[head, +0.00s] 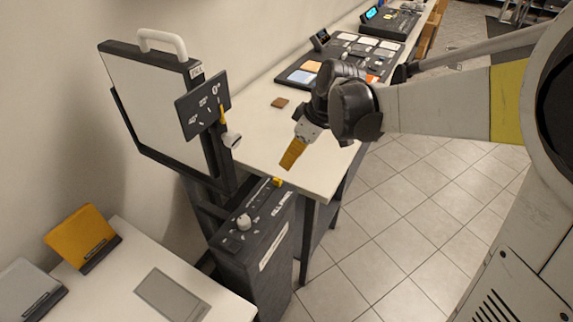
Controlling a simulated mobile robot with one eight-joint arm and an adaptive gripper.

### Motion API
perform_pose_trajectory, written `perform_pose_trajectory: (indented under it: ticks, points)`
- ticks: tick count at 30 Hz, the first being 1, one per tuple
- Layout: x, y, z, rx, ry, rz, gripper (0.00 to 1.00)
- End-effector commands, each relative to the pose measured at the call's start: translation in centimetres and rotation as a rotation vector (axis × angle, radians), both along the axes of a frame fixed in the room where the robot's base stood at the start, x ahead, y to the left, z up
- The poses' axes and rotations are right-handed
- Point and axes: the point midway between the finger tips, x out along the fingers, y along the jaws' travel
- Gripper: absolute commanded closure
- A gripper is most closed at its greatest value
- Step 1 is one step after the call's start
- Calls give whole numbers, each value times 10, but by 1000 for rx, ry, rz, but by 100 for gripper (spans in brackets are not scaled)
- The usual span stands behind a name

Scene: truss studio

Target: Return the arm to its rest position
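My arm (435,108) reaches in from the right edge of the head view, roughly level, with its end bent downward. My gripper (292,156) points down and left, over the front edge of the white table (260,155). An orange-brown tip shows at its end. I cannot tell whether the fingers are open or shut, and nothing held can be made out for sure.
A framed white panel (150,95) with a handle stands left of the gripper. A dark control box (255,235) stands below it. A small brown block (280,103) and a dark tray (300,75) sit on the table. Tiled floor (400,220) is clear.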

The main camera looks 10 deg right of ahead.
Motion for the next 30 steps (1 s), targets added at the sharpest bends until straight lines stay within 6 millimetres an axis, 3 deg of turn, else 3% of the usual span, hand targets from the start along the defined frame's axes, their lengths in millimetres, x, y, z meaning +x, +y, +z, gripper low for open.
perform_pose_trajectory:
  ticks: [19, 23, 30]
  points:
    - [-7, -4, 10, -1, -3, -24, 64]
    - [-31, -14, 26, -8, -17, -135, 64]
    - [-111, -49, 54, 5, -85, -497, 64]
